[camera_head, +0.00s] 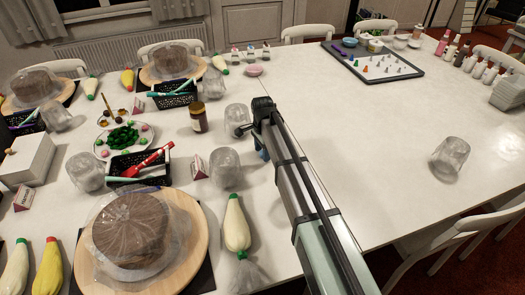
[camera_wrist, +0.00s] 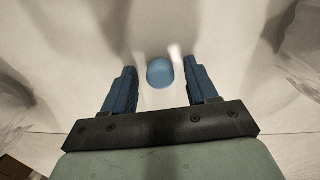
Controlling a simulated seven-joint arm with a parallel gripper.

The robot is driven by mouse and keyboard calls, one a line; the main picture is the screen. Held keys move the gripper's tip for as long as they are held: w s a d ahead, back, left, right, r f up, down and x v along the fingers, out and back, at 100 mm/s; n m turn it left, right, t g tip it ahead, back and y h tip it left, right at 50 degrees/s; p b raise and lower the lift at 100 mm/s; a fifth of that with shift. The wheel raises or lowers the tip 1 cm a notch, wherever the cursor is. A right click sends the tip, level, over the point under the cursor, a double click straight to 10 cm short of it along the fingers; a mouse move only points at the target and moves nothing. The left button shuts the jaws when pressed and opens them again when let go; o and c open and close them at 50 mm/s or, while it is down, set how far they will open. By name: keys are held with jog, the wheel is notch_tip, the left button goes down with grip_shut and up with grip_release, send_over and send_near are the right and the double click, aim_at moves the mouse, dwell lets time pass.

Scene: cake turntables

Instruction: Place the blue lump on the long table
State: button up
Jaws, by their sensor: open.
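The blue lump (camera_wrist: 160,73) is small and rounded and shows in the wrist view against the white top of the long table (camera_wrist: 225,50). It appears to rest on that surface. My gripper (camera_wrist: 159,66) is open, with one blue finger on each side of the lump and a gap on both sides. In the head view my gripper (camera_head: 253,143) points down over the middle of the long table (camera_head: 330,125). The lump cannot be made out there, hidden by the gripper.
Clear cups stand close to my gripper, one behind (camera_head: 237,117) and one in front (camera_head: 225,168). A brown jar (camera_head: 198,118) is to the left. A wrapped cake (camera_head: 130,230) is at front left.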

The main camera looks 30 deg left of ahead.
notch_tip(320, 180, up, 12)
dwell(0.6)
jog(key=shift+r, duration=0.1)
